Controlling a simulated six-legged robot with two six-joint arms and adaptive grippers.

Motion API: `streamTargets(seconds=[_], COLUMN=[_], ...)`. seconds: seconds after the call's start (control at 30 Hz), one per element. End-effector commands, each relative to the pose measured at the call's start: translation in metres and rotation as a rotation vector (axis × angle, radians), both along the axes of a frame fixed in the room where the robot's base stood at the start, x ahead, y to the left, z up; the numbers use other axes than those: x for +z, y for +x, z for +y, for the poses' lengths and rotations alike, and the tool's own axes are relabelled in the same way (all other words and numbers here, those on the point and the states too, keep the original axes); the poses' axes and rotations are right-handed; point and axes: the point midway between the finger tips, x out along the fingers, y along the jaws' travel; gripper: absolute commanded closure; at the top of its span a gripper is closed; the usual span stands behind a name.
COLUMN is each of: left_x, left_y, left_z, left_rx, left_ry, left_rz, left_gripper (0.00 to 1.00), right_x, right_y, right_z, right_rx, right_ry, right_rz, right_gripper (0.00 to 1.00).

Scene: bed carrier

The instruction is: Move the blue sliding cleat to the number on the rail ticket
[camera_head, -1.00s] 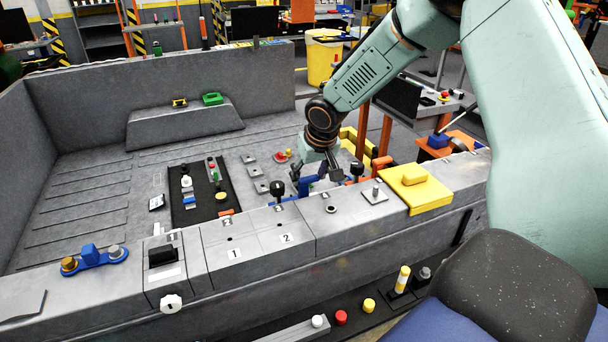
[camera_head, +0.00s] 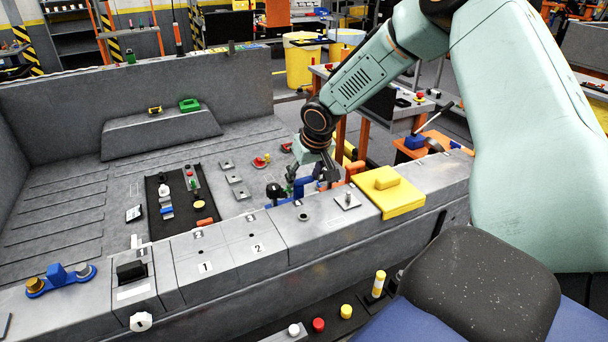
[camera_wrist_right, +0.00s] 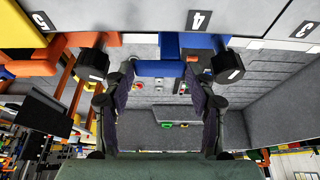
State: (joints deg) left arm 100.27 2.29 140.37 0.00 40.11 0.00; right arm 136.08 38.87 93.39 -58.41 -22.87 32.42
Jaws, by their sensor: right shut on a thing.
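The blue sliding cleat (camera_wrist_right: 158,69) has a black knob at one end and sits on the rail along the inner side of the carrier's near wall, beside the number 4 (camera_wrist_right: 200,20). In the head view the blue cleat (camera_head: 302,185) is partly hidden by my gripper. My right gripper (camera_wrist_right: 158,88) is shut on the cleat, one finger on each side; in the head view it shows at the wall (camera_head: 314,180). I cannot make out a number on a rail ticket. My left gripper is out of view.
An orange piece (camera_wrist_right: 35,66) with a black knob (camera_wrist_right: 92,65) stands on the rail near number 5 (camera_wrist_right: 41,21). A yellow block (camera_head: 388,190) is on the wall top to the right. A black mat (camera_head: 180,195) with small parts lies on the bed.

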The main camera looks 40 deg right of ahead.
Motion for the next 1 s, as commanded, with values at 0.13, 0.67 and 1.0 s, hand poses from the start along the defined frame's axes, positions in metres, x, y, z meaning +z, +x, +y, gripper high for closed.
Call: streamTargets(seconds=[0.13,0.67,1.0], left_x=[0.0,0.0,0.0], left_y=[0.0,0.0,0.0], left_z=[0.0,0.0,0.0], left_rx=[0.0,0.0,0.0], left_ry=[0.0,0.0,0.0], left_rz=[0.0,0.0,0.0], left_gripper=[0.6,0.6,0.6], right_x=[0.0,0.0,0.022], right_y=[0.0,-0.001,-0.008], right_z=[-0.001,-0.002,0.0], right_rx=[0.0,0.0,0.001], right_ry=[-0.001,0.0,0.002], right_rz=[0.001,0.0,-0.004], right_gripper=[1.0,0.21,0.21])
